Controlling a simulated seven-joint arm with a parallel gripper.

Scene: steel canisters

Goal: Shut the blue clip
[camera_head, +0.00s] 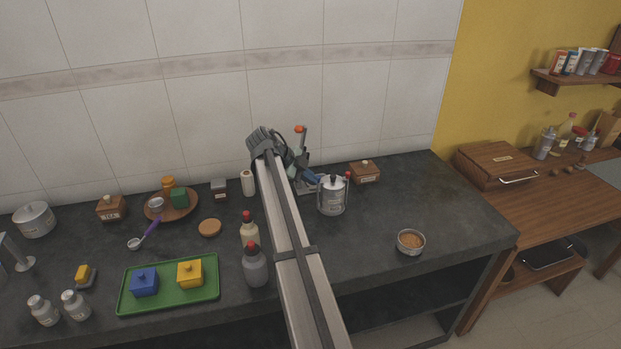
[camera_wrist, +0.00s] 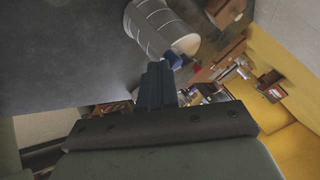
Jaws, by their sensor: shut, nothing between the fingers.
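A steel canister (camera_head: 332,197) with a dark knob on its lid and wire at its sides stands right of my arm in the head view. In the wrist view the canister (camera_wrist: 158,28) appears tilted at the top. The blue clip (camera_wrist: 174,59) shows as a small blue piece by the canister's edge, just past my fingertips; I cannot tell if they touch it. My gripper (camera_wrist: 158,72) is shut and empty. In the head view my gripper (camera_head: 306,176) reaches the canister's left side from behind, where the clip is hard to separate from the fingers.
A small red piece (camera_head: 347,175) shows at the canister's right. A wooden box (camera_head: 365,172) stands behind right, and a bowl (camera_head: 410,242) sits front right. Two sauce bottles (camera_head: 255,264) and a green tray (camera_head: 168,284) are left of my arm. The counter between canister and bowl is clear.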

